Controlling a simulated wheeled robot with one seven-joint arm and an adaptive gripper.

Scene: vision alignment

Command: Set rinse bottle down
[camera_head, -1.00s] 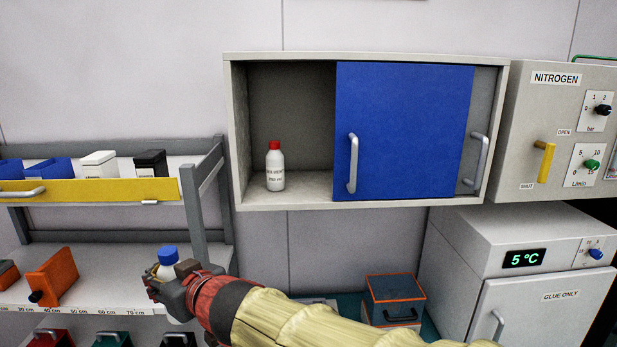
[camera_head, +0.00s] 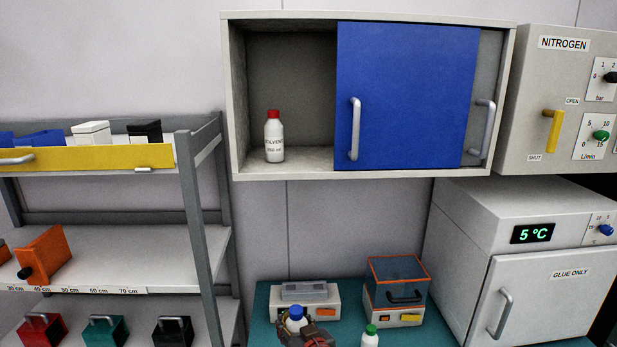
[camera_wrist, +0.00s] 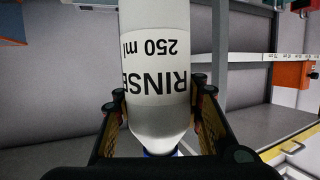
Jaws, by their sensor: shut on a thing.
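The rinse bottle (camera_head: 295,325) is white with a blue cap and shows at the bottom of the head view, over the teal bench (camera_head: 262,305). My gripper (camera_head: 316,341) is shut on it, partly cut off by the frame's lower edge. In the wrist view the bottle (camera_wrist: 158,45) fills the middle, its "RINSE 250 ml" label upside down in the picture. The gripper's fingers (camera_wrist: 157,100) press its two sides. The bottle's base is hidden in the head view, so I cannot tell whether it touches the bench.
A green-capped bottle (camera_head: 370,337) stands right of my gripper. Behind are a white device with a grey lid (camera_head: 322,303) and an orange-edged box (camera_head: 398,285). A fridge (camera_head: 540,290) is at right, a shelf rack (camera_head: 190,200) at left. A red-capped solvent bottle (camera_head: 274,140) stands in the cabinet (camera_head: 232,100).

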